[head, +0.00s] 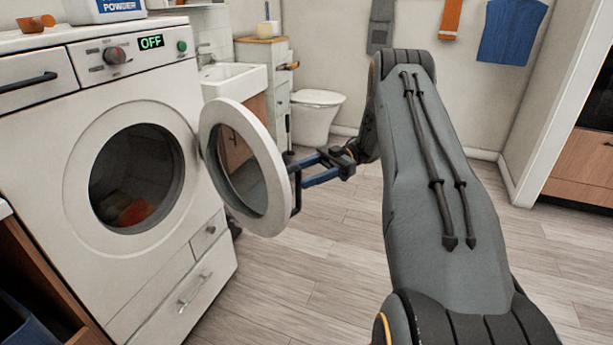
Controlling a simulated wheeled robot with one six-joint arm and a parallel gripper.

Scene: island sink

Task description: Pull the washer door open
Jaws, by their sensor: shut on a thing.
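The washer (60,150) is a white front loader at the left, with its display reading OFF. Its round door (272,205) stands open, swung out to the right on its hinge side. The drum opening (137,178) is uncovered, and some orange and pale cloth shows inside. My gripper (303,174), with blue fingers, reaches the outer edge of the door from the right and is shut on the dark door handle (297,190). The exact contact of the fingertips is small and partly hidden.
A white sink (236,78), a small cabinet (264,62) and a toilet (318,115) stand behind the door. A detergent container (104,10) and an orange cup (30,25) sit on the washer. The wooden floor (290,285) in front is clear. Towels (512,32) hang on the back wall.

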